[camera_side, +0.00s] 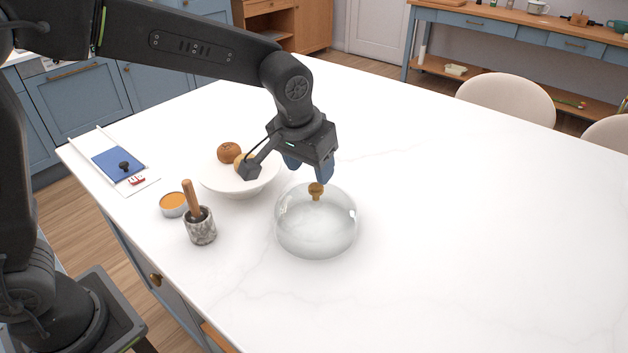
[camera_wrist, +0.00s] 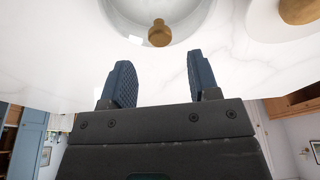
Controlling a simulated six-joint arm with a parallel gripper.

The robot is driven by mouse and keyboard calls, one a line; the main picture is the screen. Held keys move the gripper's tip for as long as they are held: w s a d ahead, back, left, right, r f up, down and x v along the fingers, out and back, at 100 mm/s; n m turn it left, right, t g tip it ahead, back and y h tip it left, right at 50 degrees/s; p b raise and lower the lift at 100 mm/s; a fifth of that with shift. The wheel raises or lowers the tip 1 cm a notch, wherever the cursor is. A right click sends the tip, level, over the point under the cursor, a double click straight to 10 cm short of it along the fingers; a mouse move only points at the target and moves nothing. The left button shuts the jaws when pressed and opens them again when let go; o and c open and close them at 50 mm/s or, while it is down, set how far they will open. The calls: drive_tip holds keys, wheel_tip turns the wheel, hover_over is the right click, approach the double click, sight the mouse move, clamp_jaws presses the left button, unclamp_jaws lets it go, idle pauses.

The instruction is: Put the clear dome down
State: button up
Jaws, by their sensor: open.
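The clear dome (camera_side: 316,228) is a see-through cover with a round wooden knob (camera_side: 316,190) on top. It rests upright on the white counter. In the wrist view the dome (camera_wrist: 190,14) shows at the top edge, partly cut off, with its knob (camera_wrist: 159,34) beyond my fingertips. My gripper (camera_side: 308,172) is just above and behind the knob in the side view. Its two blue fingers, also plain in the wrist view (camera_wrist: 163,75), are spread apart with nothing between them.
A white bowl (camera_side: 240,187) with round brown and yellow items stands left of the dome. A stone mortar with a wooden pestle (camera_side: 201,228), an orange-filled tin (camera_side: 173,204) and a blue pad with a black stamp (camera_side: 122,162) lie farther left. The counter (camera_side: 470,220) right of the dome is clear.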

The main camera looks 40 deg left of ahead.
drive_tip(key=v, duration=0.6)
drive_tip(key=shift+f, duration=0.1)
drive_tip(key=s+a+t, duration=0.1)
drive_tip(key=s+a, duration=0.4)
drive_tip(key=s, duration=0.5)
drive_tip(key=s+a+t, duration=0.1)
drive_tip(key=s+a, duration=0.5)
drive_tip(key=s, duration=0.4)
drive_tip(key=shift+a+f+m, duration=0.3)
drive_tip(key=shift+f, duration=0.1)
